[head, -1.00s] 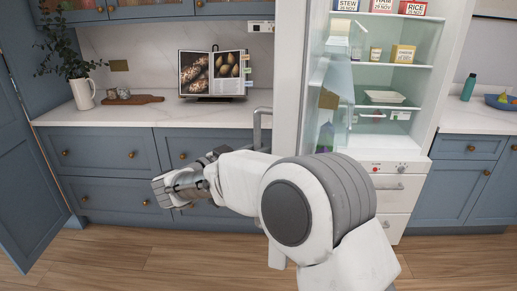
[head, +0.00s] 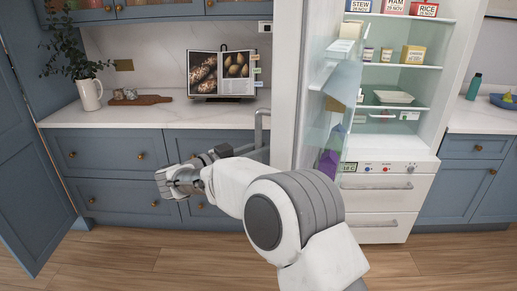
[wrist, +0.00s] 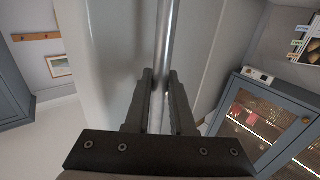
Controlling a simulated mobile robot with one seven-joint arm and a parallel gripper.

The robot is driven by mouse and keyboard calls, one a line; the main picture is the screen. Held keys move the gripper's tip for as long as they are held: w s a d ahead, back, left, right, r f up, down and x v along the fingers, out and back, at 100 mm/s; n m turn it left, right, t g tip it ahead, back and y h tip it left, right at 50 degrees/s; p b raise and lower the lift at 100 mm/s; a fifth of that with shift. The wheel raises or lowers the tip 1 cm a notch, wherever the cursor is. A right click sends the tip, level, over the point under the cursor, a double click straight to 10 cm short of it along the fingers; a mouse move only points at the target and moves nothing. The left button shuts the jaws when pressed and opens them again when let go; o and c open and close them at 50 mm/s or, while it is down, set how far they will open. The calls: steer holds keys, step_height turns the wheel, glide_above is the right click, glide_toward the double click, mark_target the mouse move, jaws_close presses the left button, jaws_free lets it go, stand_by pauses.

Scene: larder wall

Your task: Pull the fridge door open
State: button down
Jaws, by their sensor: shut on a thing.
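The fridge (head: 405,145) stands open at the right of the head view, its lit shelves showing. Its door (head: 288,75) stands out towards me, left of the opening, with clear bins on its inner side. The metal door handle (head: 262,130) shows on the door's left face; its lower part is hidden behind my arm. In the wrist view my gripper (wrist: 157,82) is shut on the handle (wrist: 165,40), with the dark fingers on both sides of the bar. The pale door face (wrist: 115,60) lies just beyond the fingers.
Blue drawers (head: 110,150) and a worktop with a propped book (head: 222,75), board and jug (head: 90,93) stand left of the door. A tall blue cabinet door (head: 35,175) stands open at far left. Freezer drawers (head: 385,200) lie below the fridge shelves. The wooden floor in front is clear.

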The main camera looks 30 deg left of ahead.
steer(key=shift+a, duration=0.15)
stand_by(0.4)
steer(key=c, duration=0.8)
jaws_free()
steer(key=shift+o, duration=0.2)
steer(key=v, duration=1.7)
steer(key=shift+a, duration=0.2)
steer(key=shift+s+f, duration=0.1)
steer(key=shift+s, duration=0.05)
